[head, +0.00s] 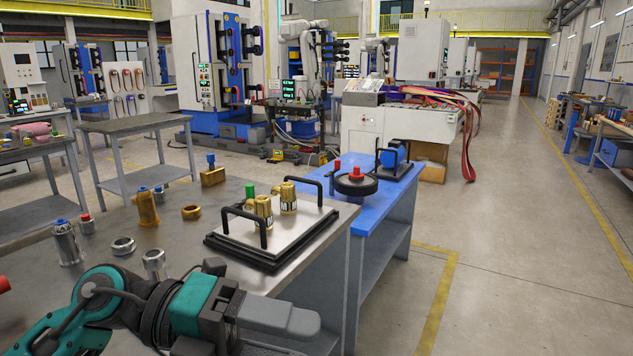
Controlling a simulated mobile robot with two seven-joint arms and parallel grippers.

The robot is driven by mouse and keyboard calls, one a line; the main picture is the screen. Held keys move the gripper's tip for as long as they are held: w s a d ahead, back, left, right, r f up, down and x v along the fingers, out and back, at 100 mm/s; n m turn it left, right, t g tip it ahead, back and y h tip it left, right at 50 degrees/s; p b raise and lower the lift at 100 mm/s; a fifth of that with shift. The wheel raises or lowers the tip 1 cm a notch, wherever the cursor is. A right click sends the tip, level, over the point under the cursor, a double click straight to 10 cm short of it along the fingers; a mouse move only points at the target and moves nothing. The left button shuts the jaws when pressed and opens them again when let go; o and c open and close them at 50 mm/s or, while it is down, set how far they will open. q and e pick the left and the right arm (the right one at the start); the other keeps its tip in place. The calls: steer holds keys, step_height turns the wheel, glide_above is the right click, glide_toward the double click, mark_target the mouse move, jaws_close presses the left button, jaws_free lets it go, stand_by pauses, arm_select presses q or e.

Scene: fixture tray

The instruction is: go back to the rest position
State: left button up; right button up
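My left arm, teal and black, comes in from the lower left. Its gripper (275,328) is in front of the table's near edge, below the fixture tray in the picture. A light grey finger shows, but the other side is partly cut off by the frame, so I cannot tell whether it is open or shut. Nothing is visibly held in it. My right gripper is not in view. The fixture tray (308,222), a metal plate with black handles and a dark rim, sits on the metal table (200,240) and carries brass fittings (264,208), (288,198).
Loose parts stand left of the tray: a silver cylinder (67,243), a brass fitting (147,207), steel nuts (123,246) and a brass block (213,176). A blue table (372,222) with a black handwheel (356,184) adjoins on the right.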

arm_select(q)
steer(key=w+a+n+t+h, duration=0.2)
steer(key=w+n+t+h, duration=0.3)
steer(key=n+t, duration=0.7)
steer(key=w+a+f+n+t+y, duration=0.2)
steer(key=a+f+n+t+y, duration=0.2)
steer(key=f+n+y, duration=0.4)
steer(key=w+a+f+n+t+y, duration=0.1)
steer(key=a+f+n+t+y, duration=0.4)
steer(key=n, duration=0.4)
steer(key=s+a+f+n+g+y, duration=0.2)
steer(key=s+f, duration=0.4)
steer(key=f, duration=0.5)
steer(key=s+a+f+n+g+y, duration=0.1)
steer(key=s+f+n+g+y, duration=0.3)
steer(key=f, duration=0.7)
steer(key=shift+s+a+f+n+g, duration=0.15)
steer(key=shift+s+a+n+g, duration=0.2)
steer(key=shift+s+n+g, duration=0.55)
